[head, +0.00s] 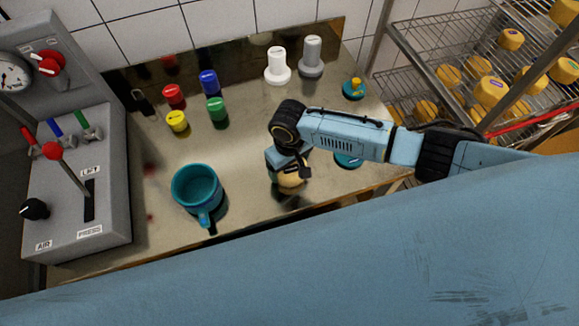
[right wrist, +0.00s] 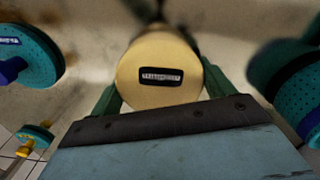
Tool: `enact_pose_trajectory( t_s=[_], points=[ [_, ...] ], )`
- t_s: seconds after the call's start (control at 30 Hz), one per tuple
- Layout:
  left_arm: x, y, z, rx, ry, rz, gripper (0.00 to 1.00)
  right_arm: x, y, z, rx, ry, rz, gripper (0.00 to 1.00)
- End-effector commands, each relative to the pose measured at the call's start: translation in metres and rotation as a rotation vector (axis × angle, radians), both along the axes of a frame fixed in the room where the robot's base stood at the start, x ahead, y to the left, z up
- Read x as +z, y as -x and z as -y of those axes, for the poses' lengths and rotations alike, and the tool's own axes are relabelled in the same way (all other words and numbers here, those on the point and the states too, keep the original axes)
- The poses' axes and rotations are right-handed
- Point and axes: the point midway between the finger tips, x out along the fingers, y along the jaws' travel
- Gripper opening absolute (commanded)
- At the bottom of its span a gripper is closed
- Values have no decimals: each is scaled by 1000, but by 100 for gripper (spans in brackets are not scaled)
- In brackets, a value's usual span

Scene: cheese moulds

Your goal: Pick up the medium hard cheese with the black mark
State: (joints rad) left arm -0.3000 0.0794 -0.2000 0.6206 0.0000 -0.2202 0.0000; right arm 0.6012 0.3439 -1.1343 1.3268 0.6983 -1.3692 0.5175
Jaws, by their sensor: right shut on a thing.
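A pale yellow round cheese (right wrist: 158,95) with a black mark (right wrist: 160,76) on its face sits between the green fingers of my right gripper in the right wrist view. In the head view the cheese (head: 291,180) is below my right gripper (head: 288,170), partly hidden by it, over the front part of the steel table. The right gripper is shut on this cheese. Whether the cheese touches the table is hard to tell. My left gripper is not in view.
A teal cup-shaped mould (head: 199,188) with a handle stands left of the gripper. Small coloured pieces, such as a green one (head: 217,110), and a white one (head: 277,66) stand behind. A grey press panel (head: 65,190) is at left; a wire rack (head: 425,60) with cheeses at right.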

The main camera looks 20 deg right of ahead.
Motion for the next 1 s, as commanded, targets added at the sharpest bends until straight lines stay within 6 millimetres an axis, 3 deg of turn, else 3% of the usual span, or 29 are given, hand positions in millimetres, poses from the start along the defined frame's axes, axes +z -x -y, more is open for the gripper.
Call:
enact_pose_trajectory(
  t_s=[0.27, 0.7, 1.0],
  points=[
    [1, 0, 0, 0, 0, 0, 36, 5, -1, 0, 0, -2, 2, 59],
    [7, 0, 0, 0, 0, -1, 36, 84, -1, 0, 0, -2, 3, 59],
    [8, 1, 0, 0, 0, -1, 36, 101, -1, 0, 0, 0, 1, 59]
  ],
)
